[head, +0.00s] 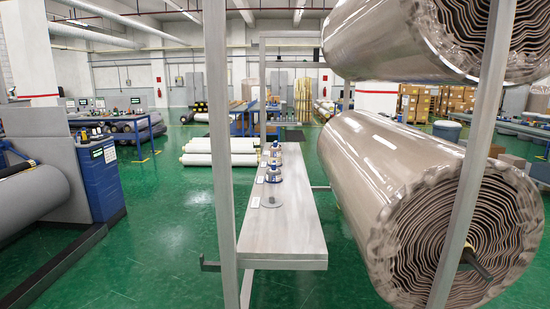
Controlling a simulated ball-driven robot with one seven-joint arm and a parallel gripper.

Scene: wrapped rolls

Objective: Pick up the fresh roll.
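A large roll wrapped in shiny brownish-grey film (375,165) lies lengthwise at the right, its near end showing wavy gathered layers. A dark rod sticks out of the middle of that end. A second, similar wrapped roll (375,40) is above it, cut off by the top edge. A grey metal post stands in front of both rolls and hides part of them. I cannot tell which roll is the fresh one. My gripper is not in view.
A grey metal frame post (222,150) stands left of a narrow shelf (295,225) holding several small objects. Several white rolls (220,159) lie farther back. A blue-and-grey machine (95,180) stands at the left. Green floor (165,225) is clear between machine and frame.

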